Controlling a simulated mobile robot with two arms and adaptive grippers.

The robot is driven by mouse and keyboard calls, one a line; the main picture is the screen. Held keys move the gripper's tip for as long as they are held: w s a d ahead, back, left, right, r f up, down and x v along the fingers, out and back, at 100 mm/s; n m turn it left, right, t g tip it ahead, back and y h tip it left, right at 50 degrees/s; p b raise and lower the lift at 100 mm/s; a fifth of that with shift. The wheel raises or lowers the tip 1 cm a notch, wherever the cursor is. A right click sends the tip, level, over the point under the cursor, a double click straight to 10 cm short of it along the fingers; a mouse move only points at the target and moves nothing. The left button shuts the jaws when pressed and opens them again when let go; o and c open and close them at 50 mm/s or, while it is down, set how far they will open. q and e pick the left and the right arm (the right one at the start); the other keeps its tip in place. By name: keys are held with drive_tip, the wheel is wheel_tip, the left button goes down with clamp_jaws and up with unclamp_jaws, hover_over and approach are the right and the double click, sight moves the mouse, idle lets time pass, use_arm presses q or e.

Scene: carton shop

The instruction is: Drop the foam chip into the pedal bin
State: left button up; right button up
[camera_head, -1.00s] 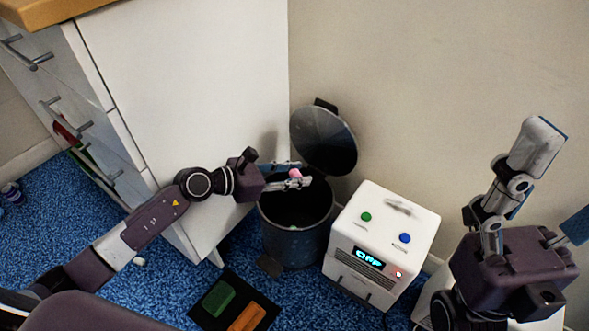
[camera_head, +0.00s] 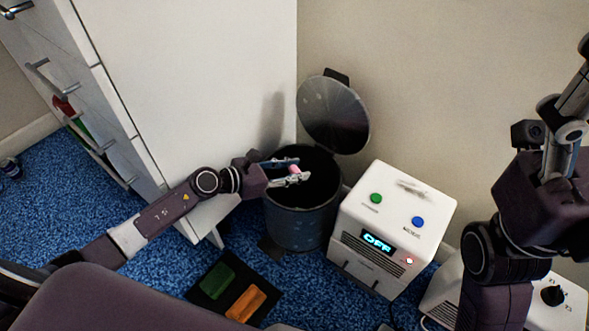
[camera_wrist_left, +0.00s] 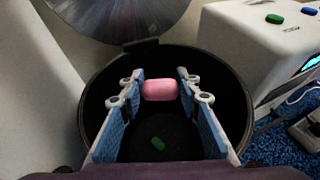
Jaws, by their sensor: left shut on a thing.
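My left gripper (camera_head: 292,171) is shut on the pink foam chip (camera_wrist_left: 160,90), which sits between the blue-padded fingertips in the left wrist view. In the head view only a bit of the chip (camera_head: 294,169) shows. The gripper holds it over the mouth of the dark pedal bin (camera_head: 300,226), whose round lid (camera_head: 333,115) stands open against the wall. In the left wrist view the bin's rim (camera_wrist_left: 240,95) surrounds the fingers. My right gripper (camera_head: 568,125) is partly in view at the right edge; its fingertips are cut off.
A white box (camera_head: 392,225) with buttons and an "OFF" display stands right of the bin. A white drawer cabinet (camera_head: 200,90) is on the left. A dark tray (camera_head: 208,290) with green and orange blocks lies on the blue carpet.

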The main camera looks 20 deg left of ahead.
sight(295, 170)
use_arm(q)
drive_tip(key=shift+f, duration=0.35)
drive_tip(key=o, duration=0.7)
drive_tip(key=shift+o, duration=0.2)
wheel_tip(295, 170, up, 10)
drive_tip(key=shift+r, duration=0.1)
idle(0.4)
